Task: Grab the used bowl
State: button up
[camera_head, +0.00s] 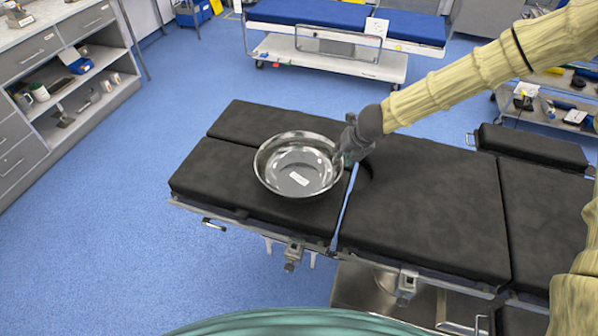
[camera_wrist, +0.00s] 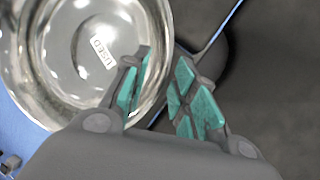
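The used bowl (camera_head: 284,180) is a shiny metal bowl, upright on the black padded operating table (camera_head: 430,210), on its left part. A white label lies inside it; in the wrist view the label on the bowl (camera_wrist: 62,85) reads "USED". My gripper (camera_head: 345,155) is at the bowl's right rim. In the wrist view my gripper (camera_wrist: 160,75) has its teal-padded fingers apart. The left finger is over the bowl's inside and the right finger is outside it, with the rim between them. A gap shows between the fingers; firm contact with the rim is not visible.
A blue-topped trolley (camera_head: 335,22) stands behind the table. Grey drawers and shelves (camera_head: 75,95) with mugs are at the left. Another shelf with tools (camera_head: 550,105) is at the right. The table pad right of the bowl is bare.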

jog(key=shift+p+x, duration=1.05)
jog(key=shift+x, duration=1.55)
jog(key=shift+d, duration=0.1)
grip_shut()
